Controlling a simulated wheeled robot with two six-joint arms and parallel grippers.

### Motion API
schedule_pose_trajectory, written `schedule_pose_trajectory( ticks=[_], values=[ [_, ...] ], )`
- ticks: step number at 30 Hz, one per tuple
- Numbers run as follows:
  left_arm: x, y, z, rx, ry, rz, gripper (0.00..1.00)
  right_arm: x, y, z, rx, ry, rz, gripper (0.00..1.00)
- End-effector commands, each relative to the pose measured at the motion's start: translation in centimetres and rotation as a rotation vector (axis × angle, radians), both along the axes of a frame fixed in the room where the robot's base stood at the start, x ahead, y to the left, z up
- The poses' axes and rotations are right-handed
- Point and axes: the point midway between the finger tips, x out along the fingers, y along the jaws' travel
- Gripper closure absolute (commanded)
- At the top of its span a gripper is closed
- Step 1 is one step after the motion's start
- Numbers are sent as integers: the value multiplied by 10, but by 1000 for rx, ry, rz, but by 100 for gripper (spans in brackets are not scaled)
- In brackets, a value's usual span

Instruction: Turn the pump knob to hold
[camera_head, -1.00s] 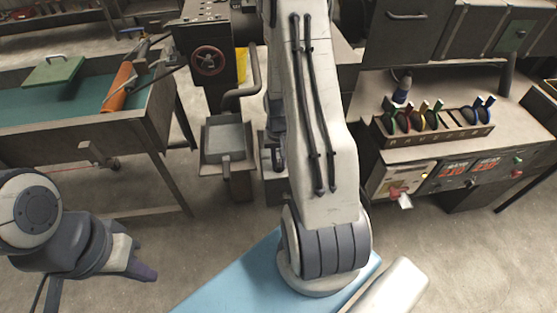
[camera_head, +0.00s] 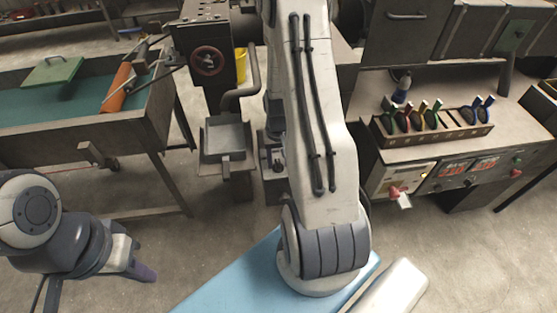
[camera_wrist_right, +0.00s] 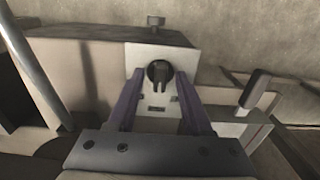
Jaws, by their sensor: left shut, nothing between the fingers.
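In the right wrist view a dark round knob (camera_wrist_right: 158,73) with a raised grip is set on a pale plate (camera_wrist_right: 144,52) on the front of a box-like housing. A small dark marking shows on the plate below the knob. The two purple fingers of my right gripper (camera_wrist_right: 159,80) are open, one on each side of the knob. I cannot tell whether they touch it. My right arm hides this gripper in the head view. My left gripper (camera_head: 146,272) is shut and empty at the lower left, over the floor.
A bench (camera_head: 458,90) at the right carries a rack of coloured-handled tools (camera_head: 432,135). A machine with a red handwheel (camera_head: 208,61) stands at the back, beside a yellow container (camera_head: 241,64). A wooden-sided table (camera_head: 130,131) is at left.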

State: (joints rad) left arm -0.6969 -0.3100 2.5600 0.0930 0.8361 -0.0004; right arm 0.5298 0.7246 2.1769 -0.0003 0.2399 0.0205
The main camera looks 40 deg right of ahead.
Motion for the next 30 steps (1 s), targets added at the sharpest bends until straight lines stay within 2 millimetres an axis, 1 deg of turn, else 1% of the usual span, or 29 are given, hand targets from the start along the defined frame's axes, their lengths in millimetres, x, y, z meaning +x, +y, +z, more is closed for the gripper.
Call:
schedule_pose_trajectory(
  ticks=[5, 8, 18, 21, 25, 30],
  values=[
    [0, 0, -1, 0, 0, 0, 100, 1, 0, 3, -1, -2, 0, 50],
    [0, 0, -2, 0, 0, 0, 100, 1, -1, 14, -2, -3, 0, 50],
    [0, 0, -8, 0, 0, 0, 100, 1, -1, 79, -4, -6, 0, 50],
    [0, 0, -9, 0, 0, 0, 100, 1, -1, 92, -2, -3, 0, 50],
    [0, 0, -9, 0, 0, 0, 100, 0, -1, 102, -1, -2, 0, 50],
    [0, 0, -9, 0, 0, 0, 100, 0, -1, 105, 1, 1, 0, 50]
  ],
)
